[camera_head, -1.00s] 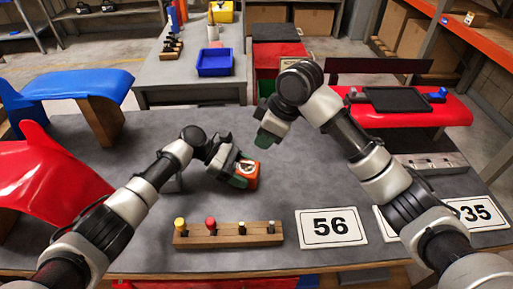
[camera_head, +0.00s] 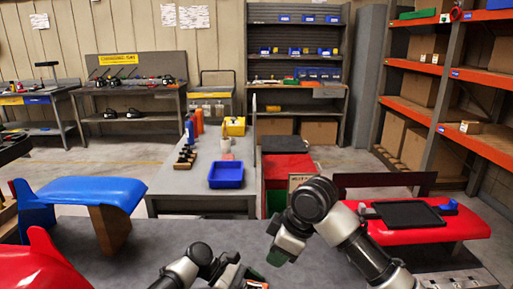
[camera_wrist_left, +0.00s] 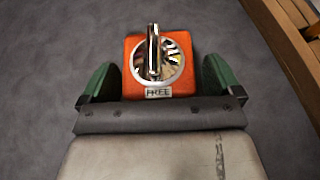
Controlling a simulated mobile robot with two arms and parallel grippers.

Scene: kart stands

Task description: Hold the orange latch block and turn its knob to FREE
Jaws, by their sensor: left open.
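The orange latch block (camera_wrist_left: 133,48) sits on the grey table in the left wrist view. Its round silver dial carries an upright knob (camera_wrist_left: 154,50), whose bar lies up and down in the picture, in line with the FREE label (camera_wrist_left: 158,92) at the near edge. I cannot tell which end is the pointer. My left gripper (camera_wrist_left: 159,80) is open, its green fingers on either side of the block with gaps between. In the head view, only a sliver of the block (camera_head: 257,285) shows at the bottom edge. My right gripper (camera_head: 277,257) hangs above the table, apart from the block; its jaw opening is unclear.
A red panel (camera_head: 40,265) lies at the left of the grey table, with a blue panel (camera_head: 90,190) behind it. A blue bin (camera_head: 226,175) stands on the far bench. A red seat-like stand (camera_head: 430,226) with a black tray is at right. Shelves line the back.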

